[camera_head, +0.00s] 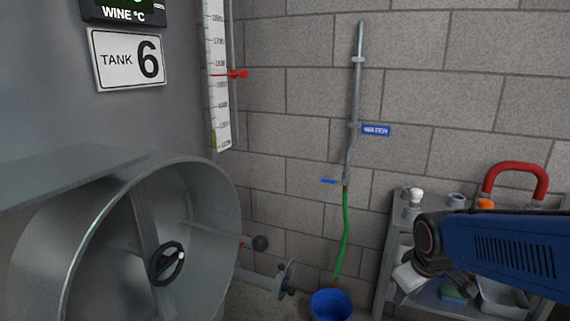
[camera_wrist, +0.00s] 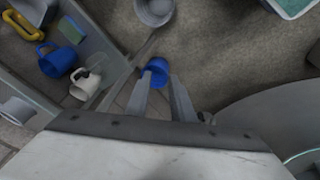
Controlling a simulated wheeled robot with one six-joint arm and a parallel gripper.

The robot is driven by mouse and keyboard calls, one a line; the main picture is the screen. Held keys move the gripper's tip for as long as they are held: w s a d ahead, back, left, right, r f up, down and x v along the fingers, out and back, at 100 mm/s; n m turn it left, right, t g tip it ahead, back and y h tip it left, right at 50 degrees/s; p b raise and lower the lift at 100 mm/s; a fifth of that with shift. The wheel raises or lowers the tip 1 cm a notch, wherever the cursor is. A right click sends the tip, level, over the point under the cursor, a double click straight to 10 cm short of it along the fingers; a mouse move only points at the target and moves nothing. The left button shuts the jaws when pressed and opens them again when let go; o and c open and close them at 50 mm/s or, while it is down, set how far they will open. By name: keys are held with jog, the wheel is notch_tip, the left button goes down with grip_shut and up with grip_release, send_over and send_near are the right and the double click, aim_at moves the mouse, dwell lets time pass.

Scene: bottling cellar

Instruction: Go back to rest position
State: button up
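In the wrist view my gripper (camera_wrist: 160,82) points down over the floor, with its two fingers apart. No object is held between them. A blue bucket (camera_wrist: 157,70) shows on the floor beyond the fingertips. In the head view my blue arm reaches in from the right edge, in front of the shelf rack; the gripper fingers cannot be made out there. The blue bucket (camera_head: 331,305) stands on the floor below a green hose (camera_head: 344,235).
The metal shelf rack (camera_head: 385,262) stands at right; the wrist view shows a blue mug (camera_wrist: 56,60) and a white mug (camera_wrist: 84,84) on it. A tank with an open round door (camera_head: 215,215) fills the left. A grey bowl-like vessel (camera_wrist: 154,10) is on the floor.

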jog(key=s+r+m, duration=0.2)
jog(key=s, duration=0.5)
jog(key=s+r+m, duration=0.2)
jog(key=s+r, duration=0.1)
jog(key=s, duration=0.4)
jog(key=shift+a+m+t, duration=0.3)
jog(key=shift+m+t, duration=0.1)
